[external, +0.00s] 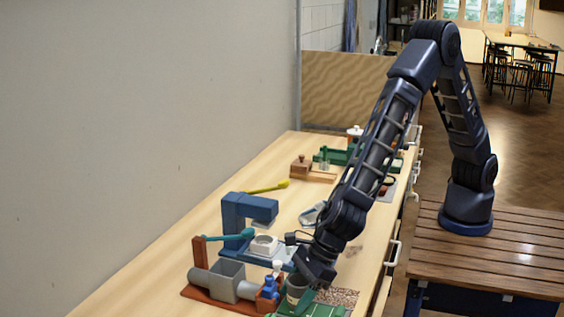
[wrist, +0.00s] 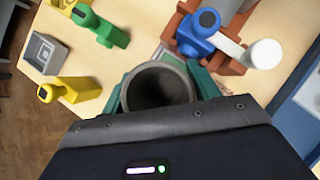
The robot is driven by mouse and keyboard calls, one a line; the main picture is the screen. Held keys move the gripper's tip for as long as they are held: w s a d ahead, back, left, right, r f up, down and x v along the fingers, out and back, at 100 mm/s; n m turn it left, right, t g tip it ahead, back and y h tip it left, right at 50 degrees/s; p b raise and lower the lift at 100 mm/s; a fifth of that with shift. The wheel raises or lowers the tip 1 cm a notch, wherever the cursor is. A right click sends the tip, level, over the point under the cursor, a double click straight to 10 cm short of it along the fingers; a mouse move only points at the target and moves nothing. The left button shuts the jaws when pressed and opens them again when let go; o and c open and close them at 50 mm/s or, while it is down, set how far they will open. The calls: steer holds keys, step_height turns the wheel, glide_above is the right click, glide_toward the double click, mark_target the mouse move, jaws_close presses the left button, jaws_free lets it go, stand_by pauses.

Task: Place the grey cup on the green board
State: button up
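The grey cup (external: 297,288) is at my gripper, low at the bottom of the external view. In the wrist view the grey cup (wrist: 158,87) shows its round open mouth, close to the camera. My gripper (wrist: 160,92) has a green finger-like part against each side of the cup and appears shut on it. The fingertips are hidden. The green board (external: 322,310) is at the bottom edge of the external view, just below and right of the cup, partly cut off. I cannot tell whether the cup touches it.
A red-brown stand with a grey cylinder (external: 222,282) and a blue piece stands close on the left. A blue press-like frame (external: 245,215) stands behind. In the wrist view, a green tool (wrist: 100,27), a yellow tool (wrist: 70,91) and a grey box (wrist: 44,53) lie on the left.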

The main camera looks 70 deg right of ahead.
steer(key=shift+r, duration=0.15)
steer(key=v, duration=1.2)
steer(key=w+d+r+m+t+h, duration=0.1)
steer(key=w+d+r+m, duration=0.35)
steer(key=d, duration=0.75)
steer(key=w+d+r+m+h, duration=0.2)
steer(key=d+r+m, duration=0.3)
steer(key=d+m, duration=0.55)
steer(key=w+d+r+m+t+h, duration=0.1)
steer(key=w+d+r+m, duration=0.35)
steer(key=d, duration=0.85)
steer(key=s+d+r+m+h, duration=0.1)
steer(key=s+d+m, duration=0.25)
steer(key=d, duration=0.25)
steer(key=s+d+r+m+g, duration=0.1)
steer(key=s+d+r+m, duration=0.1)
steer(key=d+m, duration=0.35)
steer(key=s+d+r+m+h, duration=0.1)
steer(key=s+d+m, duration=0.2)
steer(key=d, duration=0.4)
steer(key=s+d+f+m+g+y, duration=0.1)
steer(key=s+d+m, duration=0.9)
steer(key=s+m, duration=0.3)
